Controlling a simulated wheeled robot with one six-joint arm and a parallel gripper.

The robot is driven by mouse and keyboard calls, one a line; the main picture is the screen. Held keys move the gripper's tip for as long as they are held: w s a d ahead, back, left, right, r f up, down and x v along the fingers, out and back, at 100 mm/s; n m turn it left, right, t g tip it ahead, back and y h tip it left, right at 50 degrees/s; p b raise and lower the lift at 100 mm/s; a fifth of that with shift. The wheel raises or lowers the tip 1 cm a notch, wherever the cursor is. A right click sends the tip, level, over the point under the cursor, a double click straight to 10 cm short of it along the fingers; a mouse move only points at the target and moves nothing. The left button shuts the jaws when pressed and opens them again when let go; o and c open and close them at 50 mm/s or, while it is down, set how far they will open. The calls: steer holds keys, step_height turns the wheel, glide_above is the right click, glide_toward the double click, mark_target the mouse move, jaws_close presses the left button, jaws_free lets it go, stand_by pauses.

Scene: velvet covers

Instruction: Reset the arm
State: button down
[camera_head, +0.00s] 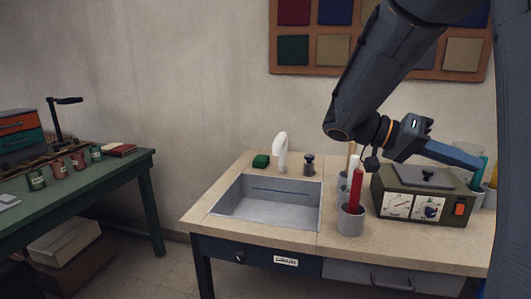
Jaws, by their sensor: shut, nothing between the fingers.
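My arm comes down from the upper right and bends at a dark joint above the worktable (225,205). My gripper (476,163) points to the right, above the back of an olive instrument box (420,205). Its blue-grey fingers look shut, with nothing seen between them. Whether the fingertips touch anything cannot be told from this view.
A grey sink (265,205) with a white tap (281,150) is set in the worktable. A grey cup (350,222) holds a red stick (356,190). Cups stand right of the instrument box. A green table (120,175) stands left; floor shows between the tables.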

steer(key=s+a+f+n+t+y, duration=0.3)
steer(key=a+f+n+y, duration=0.3)
steer(key=a+f, duration=0.6)
steer(key=s+a+f+n+t+y+p, duration=0.1)
steer(key=s+a+f+n+t+y, duration=0.1)
steer(key=a+f+n+y, duration=0.5)
steer(key=a+f+n+t, duration=0.1)
steer(key=a+f, duration=0.4)
steer(key=shift+s+a+f+t+y, duration=0.15)
steer(key=shift+s+f+t+y, duration=0.15)
steer(key=shift+s, duration=0.1)
stand_by(0.4)
